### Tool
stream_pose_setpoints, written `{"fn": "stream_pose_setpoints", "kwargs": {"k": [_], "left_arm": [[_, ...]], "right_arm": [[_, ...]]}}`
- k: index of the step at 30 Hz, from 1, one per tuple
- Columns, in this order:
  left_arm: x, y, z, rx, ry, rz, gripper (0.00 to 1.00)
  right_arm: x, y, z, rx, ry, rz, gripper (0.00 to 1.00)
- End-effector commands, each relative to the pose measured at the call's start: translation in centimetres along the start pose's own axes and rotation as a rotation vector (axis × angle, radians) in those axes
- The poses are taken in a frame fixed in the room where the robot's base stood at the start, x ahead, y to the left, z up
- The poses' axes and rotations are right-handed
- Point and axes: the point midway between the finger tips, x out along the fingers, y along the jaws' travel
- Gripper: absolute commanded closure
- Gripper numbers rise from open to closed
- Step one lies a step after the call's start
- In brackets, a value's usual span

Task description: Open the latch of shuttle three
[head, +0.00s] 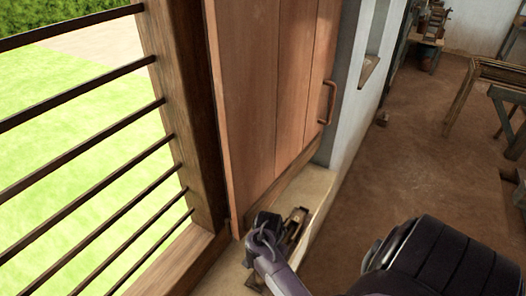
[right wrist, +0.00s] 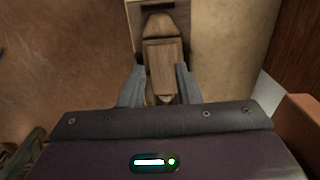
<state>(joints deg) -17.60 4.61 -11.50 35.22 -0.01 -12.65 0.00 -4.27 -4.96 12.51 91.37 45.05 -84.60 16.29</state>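A wooden shuttle (right wrist: 164,62) with a tapered, pointed end shows in the right wrist view, lying on a wooden piece. My right gripper (right wrist: 160,88) is over it, with one grey finger on each side of the wood. The fingers are apart; I cannot tell if they touch its sides. In the head view my right gripper (head: 267,226) is low over the pale sill, and a small wooden and metal item (head: 294,226) shows just beside it, partly hidden. I cannot make out a latch or a number. My left gripper is not in view.
The pale sill (head: 312,187) runs below a wooden shutter (head: 246,95) with a handle (head: 329,102). A barred window (head: 80,100) is at left. Brown floor (head: 420,150) is open at right, with wooden frames (head: 488,72) farther off.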

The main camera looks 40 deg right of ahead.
Motion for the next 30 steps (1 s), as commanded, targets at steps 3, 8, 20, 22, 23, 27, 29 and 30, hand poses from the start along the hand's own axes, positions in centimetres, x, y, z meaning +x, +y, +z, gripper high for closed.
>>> {"fn": "stream_pose_setpoints", "kwargs": {"k": [3,8,20,22,23,27,29,30], "left_arm": [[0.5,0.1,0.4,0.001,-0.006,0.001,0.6],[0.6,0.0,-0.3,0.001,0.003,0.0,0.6],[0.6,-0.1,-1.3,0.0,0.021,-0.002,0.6],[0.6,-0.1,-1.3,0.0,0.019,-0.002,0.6],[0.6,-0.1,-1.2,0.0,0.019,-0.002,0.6],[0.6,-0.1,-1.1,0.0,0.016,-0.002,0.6],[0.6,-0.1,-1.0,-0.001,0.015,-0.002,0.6],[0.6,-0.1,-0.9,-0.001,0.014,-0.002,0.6]], "right_arm": [[1.9,-0.1,0.1,-0.001,-0.002,-0.001,0.71],[3.4,-0.1,0.1,-0.003,-0.001,0.0,0.71],[3.7,-0.1,0.0,-0.004,0.001,-0.001,0.81],[3.7,-0.1,0.0,-0.004,0.001,-0.001,0.9],[3.6,-0.1,0.0,-0.004,0.001,-0.001,0.94],[3.6,-0.1,0.0,-0.004,0.002,-0.001,1.0],[3.6,-0.1,0.0,-0.004,0.002,-0.001,1.0],[3.6,-0.1,0.0,-0.005,0.002,-0.001,1.0]]}}
